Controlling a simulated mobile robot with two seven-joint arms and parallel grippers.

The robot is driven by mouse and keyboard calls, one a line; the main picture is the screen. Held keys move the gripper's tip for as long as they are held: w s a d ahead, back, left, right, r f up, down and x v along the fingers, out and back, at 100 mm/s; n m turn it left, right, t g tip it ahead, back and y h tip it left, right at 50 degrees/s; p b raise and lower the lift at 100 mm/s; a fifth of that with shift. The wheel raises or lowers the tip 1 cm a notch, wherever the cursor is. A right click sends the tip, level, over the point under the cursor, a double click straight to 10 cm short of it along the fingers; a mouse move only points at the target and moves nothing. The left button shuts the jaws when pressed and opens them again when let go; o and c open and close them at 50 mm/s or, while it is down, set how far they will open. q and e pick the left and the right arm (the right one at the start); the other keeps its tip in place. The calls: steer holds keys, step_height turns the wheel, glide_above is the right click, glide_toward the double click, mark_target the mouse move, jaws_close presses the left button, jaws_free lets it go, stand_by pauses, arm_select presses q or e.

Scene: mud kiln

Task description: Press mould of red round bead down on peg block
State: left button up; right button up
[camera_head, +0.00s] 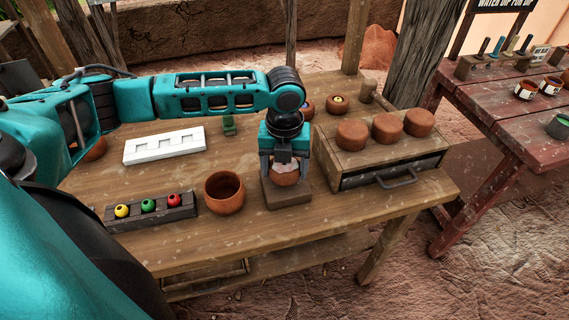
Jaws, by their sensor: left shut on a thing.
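My left gripper (285,172) points down near the front middle of the table. Its fingers are shut on a round reddish-brown clay mould (286,180). The mould is at the brown peg block (290,197), and the gripper hides part of it. I cannot tell whether the mould touches the block or how it sits over any peg. A red round bead (173,200) sits in a dark wooden rack (190,212), beside a green bead (148,205) and a yellow bead (122,210). My right gripper is not in view.
A clay bowl (224,192) stands left of the peg block. A wooden drawer box (385,160) with three clay rounds (387,127) stands close on the right. A white slotted tray (165,146) lies behind the rack. A red table (490,125) is at the far right.

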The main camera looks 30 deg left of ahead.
arm_select(q)
steer(key=shift+s+f, duration=0.15)
steer(key=shift+f, duration=0.15)
steer(key=o, duration=1.4)
steer(key=shift+r, duration=0.1)
step_height(320, 180, up, 13)
steer(key=p, duration=0.1)
